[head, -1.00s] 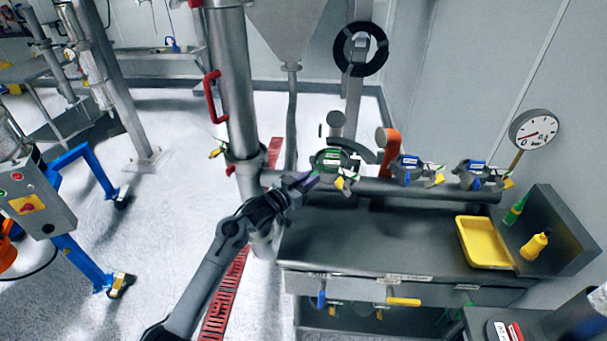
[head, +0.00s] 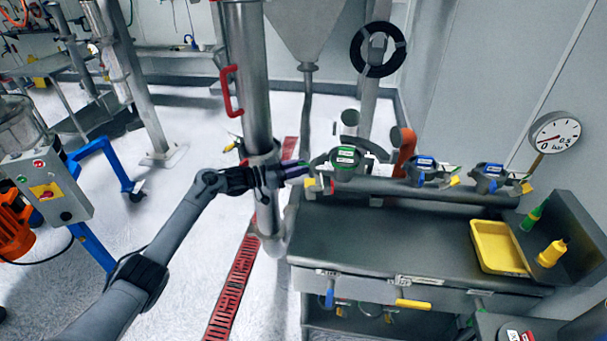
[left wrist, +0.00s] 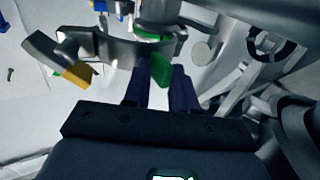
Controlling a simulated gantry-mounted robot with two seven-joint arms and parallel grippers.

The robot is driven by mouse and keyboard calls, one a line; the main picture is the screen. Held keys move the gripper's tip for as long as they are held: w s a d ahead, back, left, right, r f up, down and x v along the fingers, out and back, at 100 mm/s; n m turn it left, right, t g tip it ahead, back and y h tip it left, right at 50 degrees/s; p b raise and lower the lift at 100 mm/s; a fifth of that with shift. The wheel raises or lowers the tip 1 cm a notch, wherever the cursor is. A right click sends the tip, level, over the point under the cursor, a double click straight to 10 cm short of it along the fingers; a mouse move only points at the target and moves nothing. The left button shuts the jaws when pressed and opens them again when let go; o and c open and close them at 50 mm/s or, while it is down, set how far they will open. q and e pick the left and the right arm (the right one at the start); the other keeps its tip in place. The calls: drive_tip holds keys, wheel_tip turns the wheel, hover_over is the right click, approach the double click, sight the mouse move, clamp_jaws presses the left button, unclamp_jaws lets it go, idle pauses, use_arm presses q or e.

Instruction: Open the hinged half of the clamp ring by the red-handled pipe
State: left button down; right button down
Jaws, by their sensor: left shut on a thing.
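The vertical steel pipe (head: 257,125) with a red handle (head: 228,90) stands left of the clamp ring. The green-labelled clamp ring (head: 345,157) sits on the horizontal pipe end beside it. Its metal half-ring (left wrist: 110,50), with a yellow-ended latch (left wrist: 76,73), stands out to the left in the left wrist view. My left gripper (head: 303,168) is at the ring's left side. In the left wrist view, its dark fingers (left wrist: 162,75) are shut on a green tab (left wrist: 160,68) beside the half-ring. The tab's attachment is partly hidden. My right gripper is not in view.
Two blue-labelled clamps (head: 424,170) (head: 490,177) sit further right along the pipe. A steel bench (head: 400,240) below carries a yellow tray (head: 475,248) and bottles. A pressure gauge (head: 556,133) stands at right.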

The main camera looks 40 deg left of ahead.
use_arm(q)
drive_tip(key=shift+w+a+f, duration=0.1)
drive_tip(key=shift+a+f, duration=0.35)
drive_tip(key=shift+a, duration=0.05)
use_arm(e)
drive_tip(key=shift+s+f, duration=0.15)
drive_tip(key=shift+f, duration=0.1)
use_arm(q)
drive_tip(key=c, duration=1.3)
unclamp_jaws()
drive_tip(key=shift+o, duration=0.6)
drive_tip(key=shift+w, duration=0.25)
drive_tip(key=shift+d, duration=0.1)
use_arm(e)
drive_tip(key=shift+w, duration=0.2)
use_arm(q)
drive_tip(key=shift+s, duration=0.15)
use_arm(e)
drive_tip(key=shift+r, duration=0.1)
use_arm(q)
drive_tip(key=p+v, duration=0.1)
drive_tip(key=v, duration=0.9)
drive_tip(key=shift+s+r, duration=0.35)
drive_tip(key=shift+r, duration=0.1)
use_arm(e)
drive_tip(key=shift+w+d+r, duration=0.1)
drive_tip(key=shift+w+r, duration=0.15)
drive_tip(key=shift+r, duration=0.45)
use_arm(q)
drive_tip(key=shift+c, duration=0.3)
